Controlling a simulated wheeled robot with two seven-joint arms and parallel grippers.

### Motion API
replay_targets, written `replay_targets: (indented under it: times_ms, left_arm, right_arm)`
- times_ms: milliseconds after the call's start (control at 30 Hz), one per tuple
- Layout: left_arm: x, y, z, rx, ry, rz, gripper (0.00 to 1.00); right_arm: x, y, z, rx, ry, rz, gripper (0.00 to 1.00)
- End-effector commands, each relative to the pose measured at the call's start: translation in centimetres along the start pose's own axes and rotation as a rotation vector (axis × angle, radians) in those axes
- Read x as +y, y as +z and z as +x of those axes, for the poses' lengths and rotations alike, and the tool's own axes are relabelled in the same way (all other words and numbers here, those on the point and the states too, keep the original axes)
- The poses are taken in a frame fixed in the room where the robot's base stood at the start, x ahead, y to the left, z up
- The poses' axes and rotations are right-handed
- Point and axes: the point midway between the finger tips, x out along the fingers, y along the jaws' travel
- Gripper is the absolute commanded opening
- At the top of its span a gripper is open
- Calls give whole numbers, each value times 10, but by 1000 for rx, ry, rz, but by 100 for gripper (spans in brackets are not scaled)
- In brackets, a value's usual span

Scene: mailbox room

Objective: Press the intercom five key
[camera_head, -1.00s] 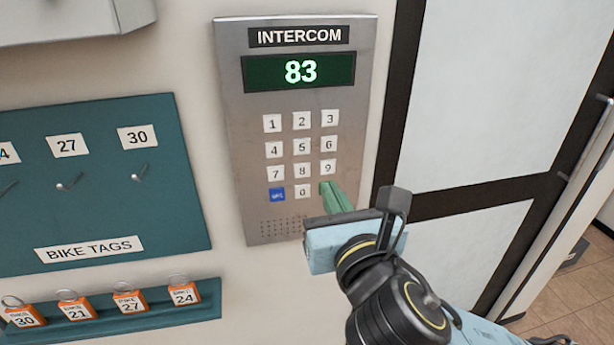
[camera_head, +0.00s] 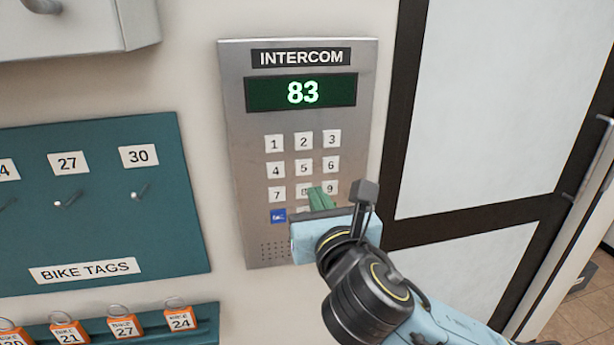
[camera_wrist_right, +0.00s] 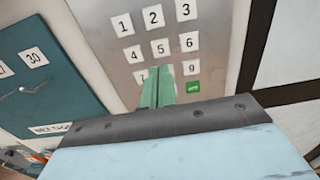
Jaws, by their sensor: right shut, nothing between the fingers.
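The intercom (camera_head: 353,160) is a grey metal panel on the wall. Its green display (camera_head: 302,93) reads 83. The five key (camera_head: 304,169) is a white square in the middle of the keypad, uncovered. It also shows in the right wrist view (camera_wrist_right: 161,47). My right gripper (camera_head: 317,190) has its green fingers closed together and empty. In the wrist view the tips (camera_wrist_right: 158,72) are also below the five key and hide the eight key. Contact with the panel cannot be told.
A blue key (camera_head: 278,215) sits at the keypad's lower left, and a green key (camera_wrist_right: 193,87) shows at its lower right. A teal bike tags board (camera_head: 100,215) with hooks is on the left, with orange tags (camera_head: 180,319) below. A dark-framed door (camera_head: 480,110) is on the right.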

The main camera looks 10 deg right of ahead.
Motion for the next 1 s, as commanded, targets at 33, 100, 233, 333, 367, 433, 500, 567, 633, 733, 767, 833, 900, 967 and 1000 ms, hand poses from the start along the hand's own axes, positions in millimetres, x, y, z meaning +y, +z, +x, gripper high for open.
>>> replay_targets:
  times_ms: [33,100,233,333,367,433,500,567,633,733,767,833,900,967,1000]
  left_arm:
    - [0,0,0,0,0,0,36]
    - [0,0,1,0,0,0,36]
    - [0,0,1,0,0,0,36]
    - [0,0,1,0,0,0,36]
    - [0,0,1,0,0,0,36]
    - [0,0,1,0,0,0,36]
    - [0,0,1,0,0,0,36]
    - [0,0,1,0,0,0,36]
    - [0,0,1,0,0,0,36]
    - [0,0,1,0,0,0,36]
    - [0,0,1,1,0,0,36]
    - [0,0,1,1,0,0,36]
    - [0,0,1,1,0,0,36]
    - [0,-1,0,1,0,0,36]
    - [0,-2,-3,2,0,0,36]
  right_arm:
    - [0,0,12,1,-2,-1,0]
    - [0,0,27,0,-2,-1,0]
    - [0,0,50,1,-1,1,0]
    - [0,0,63,1,-1,1,0]
    - [0,0,67,1,-1,0,0]
    - [0,0,72,1,0,0,0]
    - [0,0,76,1,1,0,0]
    - [0,0,78,1,2,0,0]
    - [0,0,78,2,1,0,0]
    - [0,-1,78,2,1,0,0]
    - [0,-1,78,1,1,0,0]
    - [0,-1,78,1,1,0,0]
    - [0,0,78,1,1,0,0]
    - [-2,0,79,2,-4,-1,0]
    - [-6,0,79,2,-10,-1,0]
